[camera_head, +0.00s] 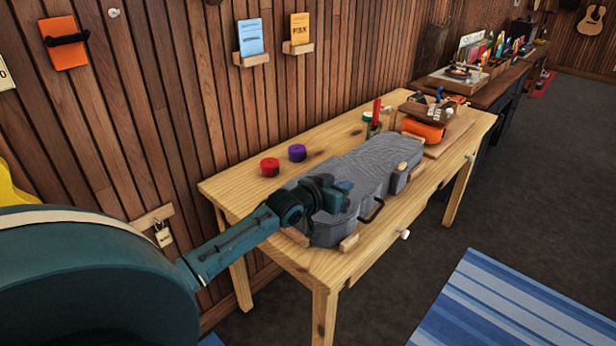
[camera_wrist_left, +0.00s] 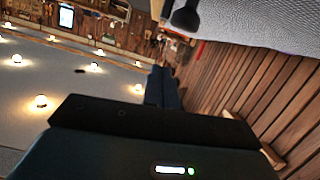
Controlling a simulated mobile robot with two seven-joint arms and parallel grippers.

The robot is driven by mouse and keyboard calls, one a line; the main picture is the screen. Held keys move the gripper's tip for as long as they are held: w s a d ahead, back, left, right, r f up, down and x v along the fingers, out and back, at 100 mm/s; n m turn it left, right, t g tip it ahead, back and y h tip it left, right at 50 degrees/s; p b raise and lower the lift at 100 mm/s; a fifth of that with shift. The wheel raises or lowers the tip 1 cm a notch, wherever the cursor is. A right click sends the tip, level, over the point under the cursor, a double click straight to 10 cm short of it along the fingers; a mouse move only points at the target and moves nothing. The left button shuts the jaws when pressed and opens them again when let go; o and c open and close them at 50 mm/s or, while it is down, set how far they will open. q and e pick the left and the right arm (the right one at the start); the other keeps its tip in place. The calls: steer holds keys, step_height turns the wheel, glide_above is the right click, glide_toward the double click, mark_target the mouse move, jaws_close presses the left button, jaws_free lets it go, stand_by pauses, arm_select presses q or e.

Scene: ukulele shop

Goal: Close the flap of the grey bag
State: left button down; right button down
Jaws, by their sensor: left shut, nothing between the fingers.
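The grey bag (camera_head: 385,165) lies on the wooden table, its top surface looking flat and its dark handle (camera_head: 373,210) on the near side. I cannot tell how far its flap stands open, as my arm covers its left end. My left gripper (camera_head: 345,187) is shut and empty, over the left part of the bag; I cannot tell whether it touches. In the left wrist view the bag's grey woven surface (camera_wrist_left: 265,22) fills the top right corner. My right gripper is not in view.
The bag sits between small wooden blocks (camera_head: 349,242) on the table (camera_head: 240,187). A red roll (camera_head: 269,167) and a purple roll (camera_head: 297,152) stand behind it. An orange item (camera_head: 423,130) is at the table's far end. The wooden wall (camera_head: 150,120) runs close behind.

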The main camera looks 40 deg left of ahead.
arm_select(q)
steer(key=d+v, duration=0.1)
steer(key=v, duration=0.8)
steer(key=shift+s+a+b, duration=0.4)
steer(key=shift+a, duration=0.05)
steer(key=s+d+f+m+g+h, duration=0.1)
steer(key=s+d+f+g, duration=0.3)
steer(key=s+d+f, duration=1.6)
steer(key=shift+s+d+f+m+g+h, duration=0.3)
steer(key=shift+s+d+f+m+g, duration=0.1)
steer(key=shift+d+f+m, duration=0.45)
steer(key=shift+a, duration=0.1)
